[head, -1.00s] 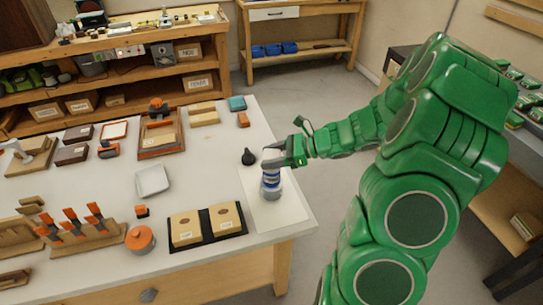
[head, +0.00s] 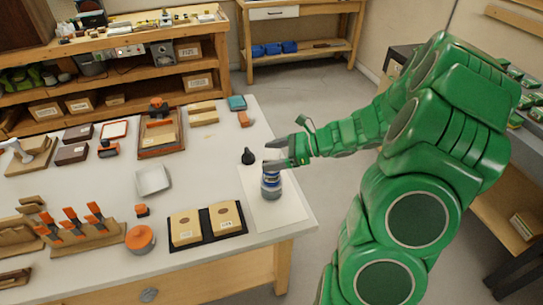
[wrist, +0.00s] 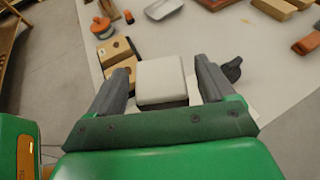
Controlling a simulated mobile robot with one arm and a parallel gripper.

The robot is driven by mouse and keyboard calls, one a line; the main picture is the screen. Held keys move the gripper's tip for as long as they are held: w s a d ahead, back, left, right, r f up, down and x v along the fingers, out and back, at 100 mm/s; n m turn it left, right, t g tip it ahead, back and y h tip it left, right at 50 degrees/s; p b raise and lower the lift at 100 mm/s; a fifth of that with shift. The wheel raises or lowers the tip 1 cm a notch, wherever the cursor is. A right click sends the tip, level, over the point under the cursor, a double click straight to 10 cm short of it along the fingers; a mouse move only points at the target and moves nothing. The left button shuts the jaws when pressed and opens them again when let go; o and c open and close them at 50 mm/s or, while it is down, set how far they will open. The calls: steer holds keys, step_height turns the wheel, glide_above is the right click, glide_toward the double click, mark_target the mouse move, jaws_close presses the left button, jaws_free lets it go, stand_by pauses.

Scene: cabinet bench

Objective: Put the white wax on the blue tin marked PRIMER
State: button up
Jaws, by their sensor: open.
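A small tin with a blue and pale label (head: 270,188) stands upright on a white sheet near the right end of the bench in the head view. Its lettering is too small to read. My gripper (head: 273,158) is just above it and hides its top. In the wrist view, the white wax (wrist: 161,78), a pale square block, lies between the two fingers of my gripper (wrist: 165,68). The fingers are open, with one on each side of the block. The tin is hidden beneath the block there, so I cannot tell how squarely the wax sits on it.
A dark bulb-shaped thing (head: 248,157) stands close behind the tin. A black tray with two tan boxes (head: 187,228) and an orange-topped round container (head: 140,238) lie to the left. The white sheet (head: 288,208) is bare in front of the tin.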

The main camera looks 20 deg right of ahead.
steer(key=v, duration=1.1)
steer(key=s+a+r+n+g+h, duration=0.2)
steer(key=s+a+r+n+g, duration=0.1)
steer(key=s+a+n, duration=0.4)
steer(key=s+a+r+n+g+h, duration=0.25)
steer(key=s+a+n+g, duration=0.2)
steer(key=s+a, duration=0.35)
steer(key=s+r+n+h, duration=0.3)
steer(key=s+n+h, duration=0.5)
steer(key=s+n, duration=0.3)
steer(key=s, duration=0.4)
steer(key=shift+d+t, duration=0.35)
